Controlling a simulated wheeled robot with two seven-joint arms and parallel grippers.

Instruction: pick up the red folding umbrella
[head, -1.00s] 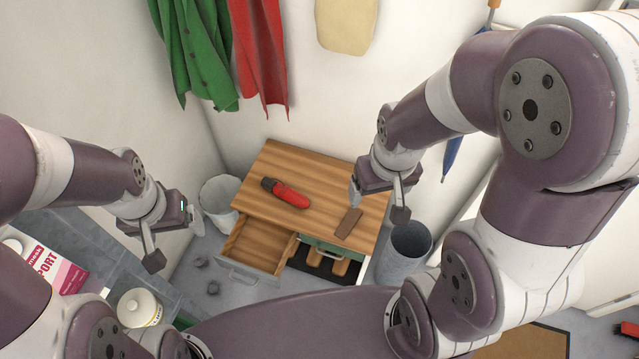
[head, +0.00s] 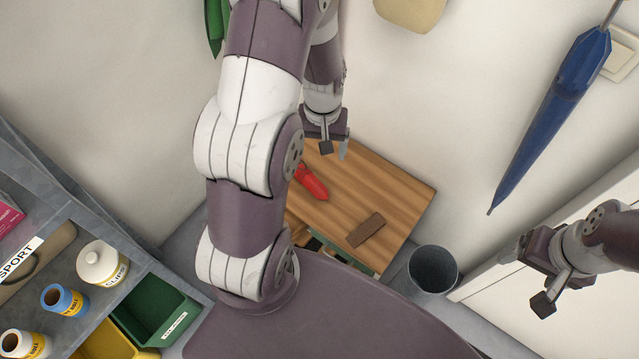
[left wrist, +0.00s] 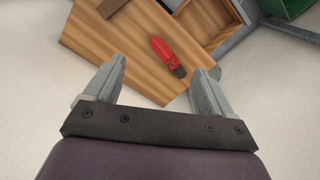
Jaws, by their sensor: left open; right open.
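The red folding umbrella (head: 313,183) lies on the wooden top of a small cabinet (head: 385,190). In the head view my left arm hides its left end. In the left wrist view the red umbrella (left wrist: 160,49) shows whole, with its dark end toward the right fingertip. My left gripper (head: 334,149) is open and empty, and in the left wrist view the umbrella appears beyond the gap between its fingers (left wrist: 164,70). My right gripper (head: 526,277) is open and empty at the right, away from the cabinet.
A brown block (head: 366,230) lies on the cabinet top near its front edge. An open drawer (left wrist: 205,22) shows in the left wrist view. A grey bin (head: 433,269) stands right of the cabinet. A blue umbrella (head: 560,100) hangs on the wall. Shelves with jars (head: 102,263) stand at the left.

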